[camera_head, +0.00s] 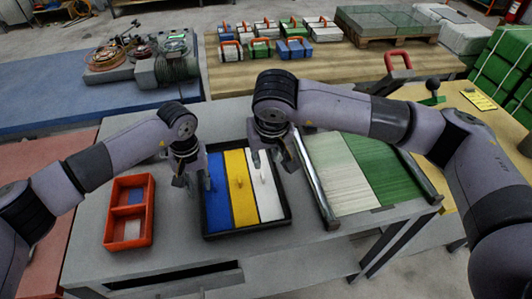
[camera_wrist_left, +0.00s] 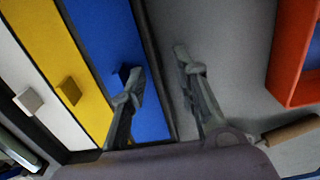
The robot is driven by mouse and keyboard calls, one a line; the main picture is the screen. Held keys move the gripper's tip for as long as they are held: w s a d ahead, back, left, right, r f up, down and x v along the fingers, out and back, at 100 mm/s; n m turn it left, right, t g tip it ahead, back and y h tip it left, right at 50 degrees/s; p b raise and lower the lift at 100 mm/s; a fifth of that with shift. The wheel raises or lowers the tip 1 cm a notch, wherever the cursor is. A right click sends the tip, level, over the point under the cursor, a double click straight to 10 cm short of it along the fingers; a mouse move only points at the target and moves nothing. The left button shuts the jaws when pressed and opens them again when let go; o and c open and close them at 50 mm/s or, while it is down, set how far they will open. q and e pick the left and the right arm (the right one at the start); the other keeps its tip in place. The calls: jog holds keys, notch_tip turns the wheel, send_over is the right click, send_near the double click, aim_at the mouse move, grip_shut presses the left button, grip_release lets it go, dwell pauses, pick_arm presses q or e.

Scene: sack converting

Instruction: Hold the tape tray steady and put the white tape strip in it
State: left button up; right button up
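The black tape tray (camera_head: 247,229) lies on the grey table with blue (camera_head: 217,198), yellow (camera_head: 240,190) and white (camera_head: 266,193) strips side by side in it. The white strip is in the right-hand slot; its knob also shows in the left wrist view (camera_wrist_left: 28,100). My left gripper (camera_head: 192,182) is open at the tray's left wall (camera_wrist_left: 153,65), one finger over the blue strip and one outside. My right gripper (camera_head: 275,164) is open above the far part of the white strip, with nothing seen between its fingers. I cannot tell whether either gripper touches anything.
A red two-compartment bin (camera_head: 129,235) stands left of the tray. A panel with white and green halves (camera_head: 360,172) and metal side rails lies to the right. Several handled blocks (camera_head: 262,49) stand on the bench behind. Bare table lies between bin and tray.

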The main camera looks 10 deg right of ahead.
pick_arm(q)
notch_tip(320, 180, up, 12)
dwell(0.5)
jog(key=shift+f, duration=0.1)
